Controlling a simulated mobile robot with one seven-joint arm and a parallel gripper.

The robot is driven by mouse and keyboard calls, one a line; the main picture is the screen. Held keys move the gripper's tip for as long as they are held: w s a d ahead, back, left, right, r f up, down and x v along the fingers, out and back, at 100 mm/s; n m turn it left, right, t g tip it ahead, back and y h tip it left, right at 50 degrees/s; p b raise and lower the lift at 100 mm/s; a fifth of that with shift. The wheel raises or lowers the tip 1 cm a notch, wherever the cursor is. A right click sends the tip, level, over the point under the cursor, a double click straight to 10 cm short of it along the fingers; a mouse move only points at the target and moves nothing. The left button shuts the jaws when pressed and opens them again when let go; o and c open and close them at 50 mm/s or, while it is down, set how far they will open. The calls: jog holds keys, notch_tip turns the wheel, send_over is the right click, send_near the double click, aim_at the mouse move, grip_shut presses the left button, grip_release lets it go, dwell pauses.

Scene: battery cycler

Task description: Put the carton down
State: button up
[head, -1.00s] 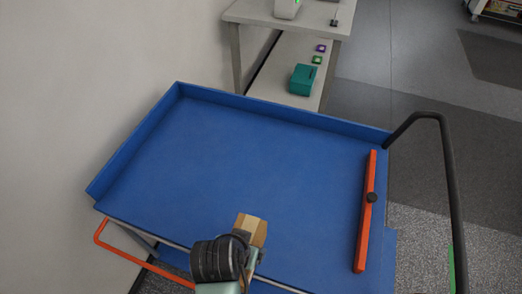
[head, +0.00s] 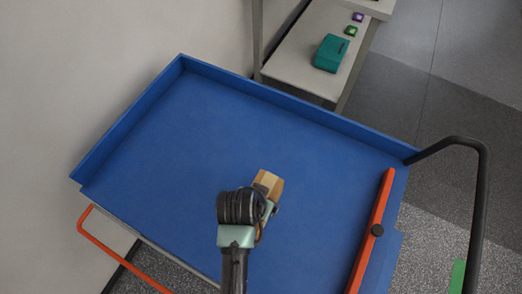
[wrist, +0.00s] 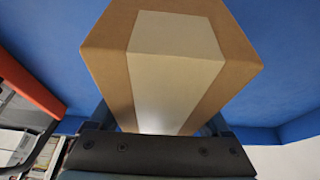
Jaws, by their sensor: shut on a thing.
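The carton (head: 267,184) is a small brown box with a pale tape strip. In the head view it is over the middle right of the blue tray (head: 170,150), partly hidden by my wrist. My gripper (head: 268,196) is shut on it. In the wrist view the carton (wrist: 235,50) fills the upper middle, held between the two fingers of my gripper (wrist: 160,122). Blue tray surface shows behind it. I cannot tell whether the carton touches the tray floor.
The tray has raised walls at the back and left. A grey shelf with a teal box (head: 331,53) stands behind. Most of the tray is bare.

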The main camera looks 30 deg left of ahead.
jog(key=shift+w+f, duration=0.1)
jog(key=shift+f, duration=2.2)
jog(key=shift+f, duration=0.15)
jog(key=o, duration=1.5)
jog(key=p+v, duration=0.1)
jog(key=v, duration=1.1)
